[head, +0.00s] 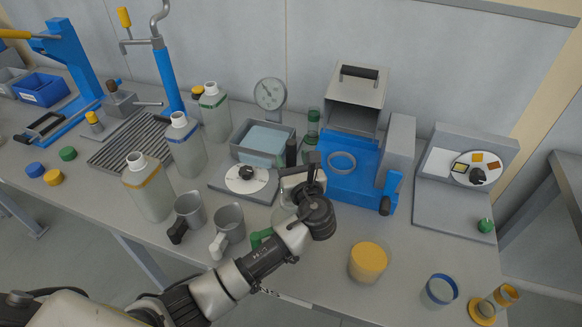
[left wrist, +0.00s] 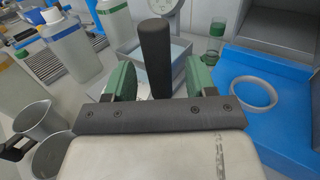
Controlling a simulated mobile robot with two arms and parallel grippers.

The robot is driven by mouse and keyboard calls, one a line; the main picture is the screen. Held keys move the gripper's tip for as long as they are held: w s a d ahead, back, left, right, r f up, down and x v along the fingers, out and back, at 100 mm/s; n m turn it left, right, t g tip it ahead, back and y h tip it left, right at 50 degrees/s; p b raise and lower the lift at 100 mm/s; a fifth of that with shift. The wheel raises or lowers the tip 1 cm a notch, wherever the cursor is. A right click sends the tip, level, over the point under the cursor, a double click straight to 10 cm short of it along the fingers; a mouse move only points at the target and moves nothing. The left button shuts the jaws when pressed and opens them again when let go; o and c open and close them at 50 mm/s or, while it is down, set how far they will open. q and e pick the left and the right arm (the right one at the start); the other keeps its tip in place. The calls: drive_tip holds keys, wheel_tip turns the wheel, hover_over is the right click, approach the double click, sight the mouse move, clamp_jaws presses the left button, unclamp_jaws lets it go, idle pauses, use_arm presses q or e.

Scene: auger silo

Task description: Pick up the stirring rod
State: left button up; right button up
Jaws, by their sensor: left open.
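The stirring rod shows as a dark, upright cylindrical handle (left wrist: 155,55) in the left wrist view. It stands between the two green jaws of my left gripper (left wrist: 159,82), which is open around it. I see space on both sides of the handle, so the jaws look apart from it. In the head view the dark handle (head: 291,151) rises just beyond my left gripper (head: 291,176). The lower part of the rod and whatever it stands in are hidden by my gripper and arm. My right gripper is not in view.
A grey bin with pale blue contents (head: 263,138) and a dial plate (head: 243,180) lie left of my gripper. A blue machine (head: 350,172) stands close on the right. Two mugs (head: 229,222) and tall bottles (head: 150,188) stand left. A yellow-filled cup (head: 368,262) is front right.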

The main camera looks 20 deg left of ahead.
use_arm(q)
drive_tip(key=x, duration=0.3)
drive_tip(key=shift+w+a, duration=0.15)
drive_tip(key=shift+w, duration=0.05)
drive_tip(key=shift+s, duration=0.1)
drive_tip(key=c, duration=1)
drive_tip(key=shift+c, duration=0.2)
drive_tip(key=shift+r, duration=0.1)
